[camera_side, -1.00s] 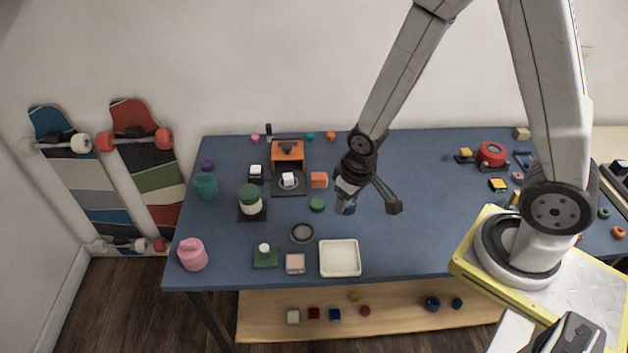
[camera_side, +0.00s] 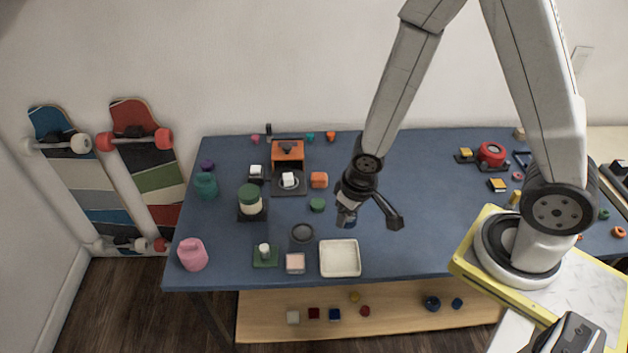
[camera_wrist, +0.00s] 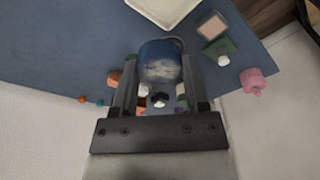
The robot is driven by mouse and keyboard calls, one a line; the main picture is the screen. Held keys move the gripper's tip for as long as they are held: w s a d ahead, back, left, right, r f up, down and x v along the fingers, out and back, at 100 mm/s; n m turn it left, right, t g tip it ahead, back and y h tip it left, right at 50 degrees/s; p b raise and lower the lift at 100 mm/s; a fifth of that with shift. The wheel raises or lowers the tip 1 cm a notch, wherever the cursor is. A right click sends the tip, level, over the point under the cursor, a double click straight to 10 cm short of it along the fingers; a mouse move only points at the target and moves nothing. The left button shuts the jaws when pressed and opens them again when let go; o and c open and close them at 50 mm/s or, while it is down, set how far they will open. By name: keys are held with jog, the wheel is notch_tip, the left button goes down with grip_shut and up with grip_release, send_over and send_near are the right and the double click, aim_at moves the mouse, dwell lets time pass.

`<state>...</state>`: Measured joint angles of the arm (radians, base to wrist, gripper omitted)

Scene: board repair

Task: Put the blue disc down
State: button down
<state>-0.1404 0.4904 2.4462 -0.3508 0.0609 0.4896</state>
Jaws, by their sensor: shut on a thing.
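In the wrist view the blue disc (camera_wrist: 160,60) sits between the two fingers of my gripper (camera_wrist: 159,78), which is shut on it. Its face is scuffed and pale grey in the middle. In the side view my gripper (camera_side: 347,216) hangs above the blue table (camera_side: 420,240), behind the white tray and to the right of the dark round ring. The disc is small and hard to make out there. I cannot tell from the side view how far above the table it is.
A pink-topped square (camera_side: 295,263) and green plate with a white knob (camera_side: 265,256) lie front left.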

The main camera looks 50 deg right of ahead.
jog(key=w+f, duration=0.3)
jog(key=w, duration=0.4)
send_over(302, 232)
jog(key=s, duration=0.1)
jog(key=shift+f, duration=2.85)
jog(key=shift+w+f, duration=0.15)
jog(key=shift+f, duration=0.1)
jog(key=shift+w+f, duration=0.1)
jog(key=shift+f, duration=1.45)
jog(key=shift+f, duration=0.6)
jog(key=shift+c, duration=0.5)
grip_release()
